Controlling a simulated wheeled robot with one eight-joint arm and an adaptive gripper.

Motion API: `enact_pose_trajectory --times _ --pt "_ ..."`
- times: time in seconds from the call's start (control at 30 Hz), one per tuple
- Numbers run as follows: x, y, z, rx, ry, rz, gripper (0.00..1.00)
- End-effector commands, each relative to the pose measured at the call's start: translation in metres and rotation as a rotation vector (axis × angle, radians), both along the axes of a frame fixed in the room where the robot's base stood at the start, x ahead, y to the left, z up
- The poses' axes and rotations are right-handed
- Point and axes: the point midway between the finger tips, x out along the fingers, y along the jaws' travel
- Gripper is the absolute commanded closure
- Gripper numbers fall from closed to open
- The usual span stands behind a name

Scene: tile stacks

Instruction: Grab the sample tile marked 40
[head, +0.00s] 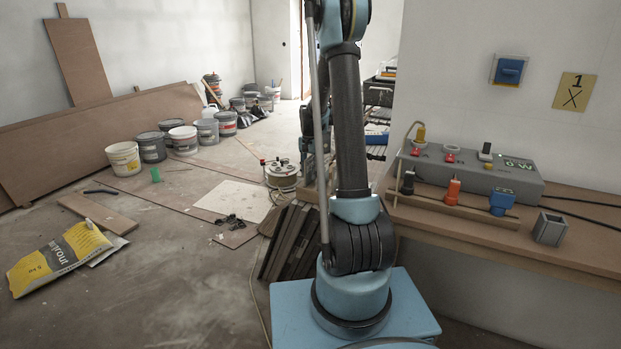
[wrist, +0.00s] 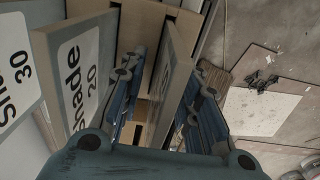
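In the wrist view, several tiles stand on edge in a row. One at the far left carries a white label ending in 30 (wrist: 14,65), and beside it is a grey tile labelled 20 (wrist: 82,75). A further tile (wrist: 172,75) stands between the two blue fingers of my gripper (wrist: 166,88); its label is seen too edge-on to read. The fingers are spread, one on each side of this tile, with a gap visible on the left finger's side. Whether the right finger touches it I cannot tell. No 40 is legible. My gripper is hidden in the head view.
In the head view, dark boards (head: 288,242) lean beside my blue base. A bench (head: 470,235) with a grey control box (head: 470,172) is on the right. Buckets (head: 124,158), a yellow bag (head: 60,260) and planks lie left. A pale floor board (wrist: 262,108) lies right in the wrist view.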

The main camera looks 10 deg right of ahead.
Motion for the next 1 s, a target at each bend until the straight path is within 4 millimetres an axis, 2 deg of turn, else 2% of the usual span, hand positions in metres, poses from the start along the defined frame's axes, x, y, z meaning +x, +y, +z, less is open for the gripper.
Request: enact_pose_trajectory --times 0.17,0.3,0.77,0.87,1.0 --pt "0.0 0.0 0.0 0.0 0.0 0.0 0.7" --pt "0.0 0.0 0.0 0.0 0.0 0.0 1.0" --pt "0.0 -0.001 0.003 0.0 0.0 -0.001 1.0" --pt "0.0 -0.001 0.011 0.0 0.0 -0.001 1.0" --pt "0.0 -0.001 0.034 0.0 0.0 -0.001 1.0"
